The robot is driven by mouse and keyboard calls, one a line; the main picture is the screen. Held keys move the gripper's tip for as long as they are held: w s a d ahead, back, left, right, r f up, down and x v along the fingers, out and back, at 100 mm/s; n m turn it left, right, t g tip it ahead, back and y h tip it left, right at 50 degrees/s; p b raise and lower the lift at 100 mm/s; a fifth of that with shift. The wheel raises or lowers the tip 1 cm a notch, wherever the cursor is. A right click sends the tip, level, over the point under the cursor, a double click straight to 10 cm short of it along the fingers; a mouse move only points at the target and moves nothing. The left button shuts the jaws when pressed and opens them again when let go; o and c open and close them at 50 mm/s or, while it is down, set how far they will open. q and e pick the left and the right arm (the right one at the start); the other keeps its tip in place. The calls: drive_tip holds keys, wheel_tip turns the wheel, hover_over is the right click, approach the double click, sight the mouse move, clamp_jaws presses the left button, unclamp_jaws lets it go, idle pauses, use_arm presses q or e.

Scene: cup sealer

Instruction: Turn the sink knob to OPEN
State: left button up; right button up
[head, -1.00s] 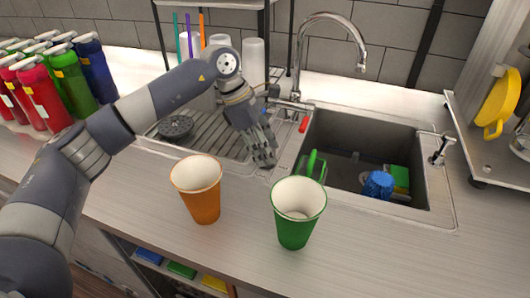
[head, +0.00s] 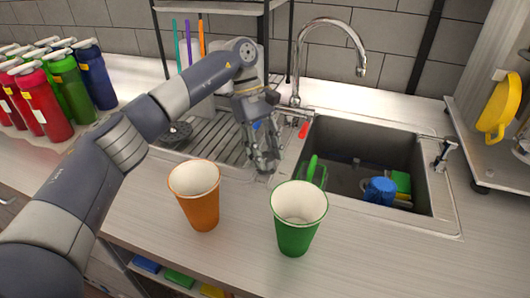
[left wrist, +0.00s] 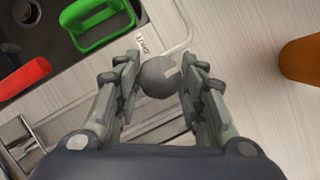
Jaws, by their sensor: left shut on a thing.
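The sink knob (left wrist: 158,78) is a round grey knob with a small pale mark, set on the rim by the basin. Lettering that seems to read SHUT (left wrist: 143,45) is beside it in the left wrist view. My left gripper (left wrist: 156,88) has its two fingers on either side of the knob, shut on it. In the head view my left gripper (head: 265,168) points down at the sink's front rim, left of the basin, and hides the knob. My right gripper is not in view.
An orange cup (head: 195,200) and a green cup (head: 297,232) stand on the counter close in front of the gripper. A green-handled thing (left wrist: 95,22) is in the basin (head: 345,150).

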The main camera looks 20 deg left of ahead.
use_arm(q)
drive_tip(key=shift+m, duration=0.4)
drive_tip(key=o, duration=1.1)
drive_tip(key=v, duration=1.2)
drive_tip(key=shift+d+r, duration=0.1)
